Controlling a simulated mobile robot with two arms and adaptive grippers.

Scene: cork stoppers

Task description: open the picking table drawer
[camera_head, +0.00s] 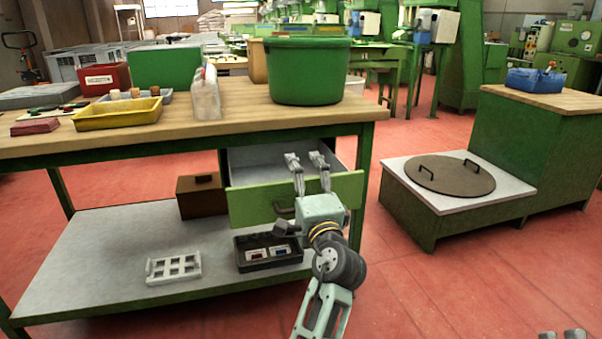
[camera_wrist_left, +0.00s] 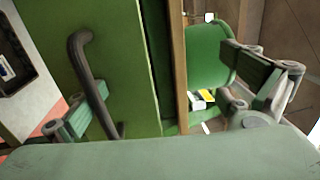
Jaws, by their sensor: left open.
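The picking table (camera_head: 225,118) has a green drawer (camera_head: 250,203) under its top, at the right. The drawer is pulled out part of the way, and its grey inside (camera_head: 275,156) shows. Its dark handle (camera_head: 283,208) is partly hidden by my left gripper in the head view; it shows clearly in the left wrist view (camera_wrist_left: 92,85). My left gripper (camera_head: 306,158) is open, its fingers reaching over the drawer front. In the wrist view one finger is close to the handle; I cannot tell if they touch. Only tips of my right gripper (camera_head: 562,334) show at the bottom right.
A green tub (camera_head: 308,72) and a yellow tray (camera_head: 118,114) stand on the tabletop. The lower shelf (camera_head: 110,250) holds a brown box (camera_head: 201,198), a black tray (camera_head: 266,254) and a white rack (camera_head: 173,268). A low green unit with a round lid (camera_head: 450,175) stands right. Red floor between is clear.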

